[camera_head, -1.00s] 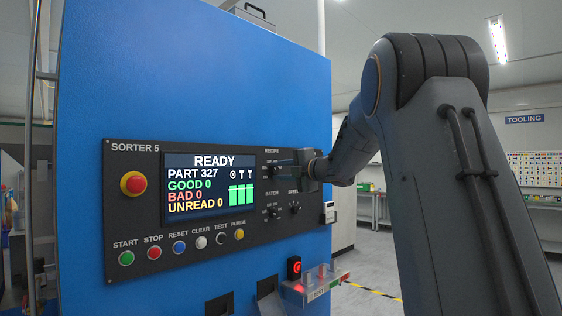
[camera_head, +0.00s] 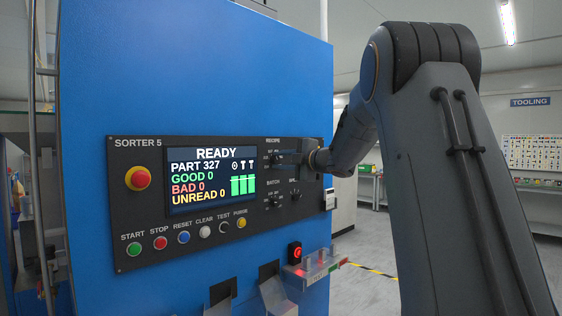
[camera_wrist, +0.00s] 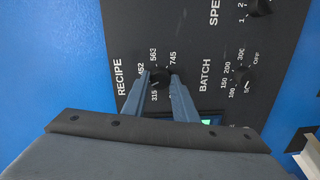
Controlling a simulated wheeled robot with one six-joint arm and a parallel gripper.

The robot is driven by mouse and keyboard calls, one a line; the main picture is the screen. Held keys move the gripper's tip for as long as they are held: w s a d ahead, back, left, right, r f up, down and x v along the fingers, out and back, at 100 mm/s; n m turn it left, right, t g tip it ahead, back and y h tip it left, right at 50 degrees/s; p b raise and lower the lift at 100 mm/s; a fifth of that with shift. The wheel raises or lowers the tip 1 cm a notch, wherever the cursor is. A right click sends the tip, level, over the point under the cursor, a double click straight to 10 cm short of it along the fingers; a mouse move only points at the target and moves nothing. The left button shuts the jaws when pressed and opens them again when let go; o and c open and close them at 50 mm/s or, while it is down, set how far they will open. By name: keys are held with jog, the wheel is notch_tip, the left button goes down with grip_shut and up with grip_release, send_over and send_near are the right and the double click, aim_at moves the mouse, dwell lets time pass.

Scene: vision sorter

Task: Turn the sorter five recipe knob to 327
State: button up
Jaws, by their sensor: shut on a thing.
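The RECIPE knob (camera_wrist: 160,74) is a small black dial on the dark panel. In the wrist view it sits between the two blue-grey fingers of my gripper (camera_wrist: 160,82), which are shut on it. The printed numbers 315, 452, 563 and 745 show around it; the knob's pointer is hidden. In the head view my gripper (camera_head: 288,158) reaches the RECIPE dial from the right and covers part of it. The SORTER 5 screen (camera_head: 211,180) reads READY, PART 327, GOOD 0, BAD 0, UNREAD 0.
The BATCH knob (camera_head: 275,201) and SPEED knob (camera_head: 295,195) sit just below RECIPE. A red-and-yellow stop button (camera_head: 138,178) is at the panel's left. A row of coloured buttons (camera_head: 183,237) runs below the screen. A clear tray (camera_head: 318,267) juts out lower right.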

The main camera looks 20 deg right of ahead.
jog(key=o, duration=1)
jog(key=shift+o, duration=0.2)
jog(key=shift+s, duration=0.1)
jog(key=b+v, duration=0.2)
jog(key=v, duration=0.5)
jog(key=shift+s+b, duration=0.3)
jog(key=shift+d, duration=0.1)
jog(key=s+a+f+m+g+h, duration=0.35)
jog(key=f+m, duration=0.35)
jog(key=f, duration=0.5)
jog(key=s+a+f+m+g+h, duration=0.2)
jog(key=s+a+f+m+h, duration=0.15)
jog(key=f+m, duration=0.6)
jog(key=s+a+f+m+g, duration=0.1)
jog(key=s+a+f+g, duration=0.2)
jog(key=s+f, duration=0.4)
jog(key=s+a+f+m+g, duration=0.1)
jog(key=s+a+f+g, duration=0.2)
jog(key=s+f, duration=0.4)
jog(key=s+a+f+m+g+y, duration=0.1)
jog(key=s+a+f+g, duration=0.2)
jog(key=s, duration=1.2)
notch_tip(320, 180, down, 4)
jog(key=a, duration=0.2)
jog(key=shift+a+f+m, duration=0.2)
jog(key=shift+a+m, duration=0.15)
